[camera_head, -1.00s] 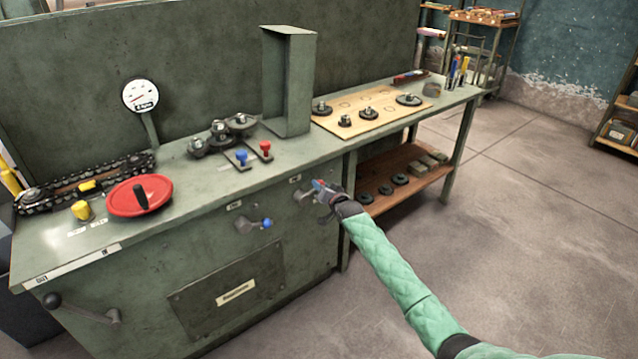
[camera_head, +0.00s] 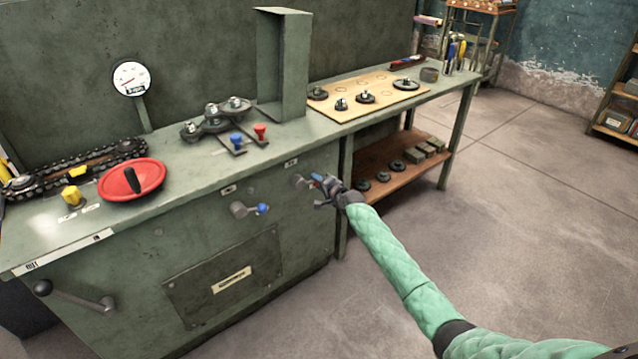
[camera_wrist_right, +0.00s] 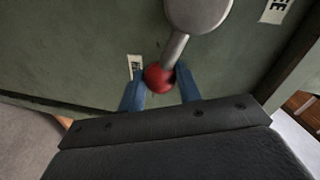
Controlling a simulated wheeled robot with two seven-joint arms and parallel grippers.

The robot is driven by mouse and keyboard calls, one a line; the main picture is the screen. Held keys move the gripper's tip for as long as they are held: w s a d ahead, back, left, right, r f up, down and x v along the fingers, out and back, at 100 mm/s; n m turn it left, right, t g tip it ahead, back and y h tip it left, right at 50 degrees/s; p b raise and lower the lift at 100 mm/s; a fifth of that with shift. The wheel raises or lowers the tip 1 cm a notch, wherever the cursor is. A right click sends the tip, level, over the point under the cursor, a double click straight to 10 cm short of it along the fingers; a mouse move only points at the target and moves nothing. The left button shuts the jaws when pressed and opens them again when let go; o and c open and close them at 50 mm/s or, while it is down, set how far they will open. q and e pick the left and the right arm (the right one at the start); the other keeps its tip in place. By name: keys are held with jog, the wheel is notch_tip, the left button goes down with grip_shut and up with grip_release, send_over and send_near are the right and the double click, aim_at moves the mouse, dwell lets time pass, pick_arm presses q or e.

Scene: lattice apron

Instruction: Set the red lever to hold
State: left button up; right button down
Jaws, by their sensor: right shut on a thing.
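The red lever is a grey arm on a round hub with a red ball knob, mounted on the front panel of the green bench. Its hub (camera_head: 298,181) shows in the head view, where my gripper mostly hides the knob. In the right wrist view the red knob (camera_wrist_right: 158,77) sits between the blue fingers, with the grey hub (camera_wrist_right: 198,10) above and to its right. My right gripper (camera_head: 318,181) is shut on the red knob. In the wrist view the gripper (camera_wrist_right: 160,88) shows a finger on either side. My left gripper is not in view.
A small label (camera_wrist_right: 134,62) is beside the red knob, and part of another label (camera_wrist_right: 275,10) shows. Small blue and red switches (camera_head: 260,131) stand on the bench top. Open floor (camera_head: 520,220) lies right.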

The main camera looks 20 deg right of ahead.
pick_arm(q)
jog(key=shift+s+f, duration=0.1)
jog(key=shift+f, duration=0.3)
pick_arm(e)
jog(key=shift+f, duration=0.15)
jog(key=c, duration=1)
grip_release()
jog(key=shift+s, duration=0.1)
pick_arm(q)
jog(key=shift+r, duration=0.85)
pick_arm(e)
jog(key=v, duration=0.7)
jog(key=shift+s+d, duration=0.15)
jog(key=shift+s, duration=0.15)
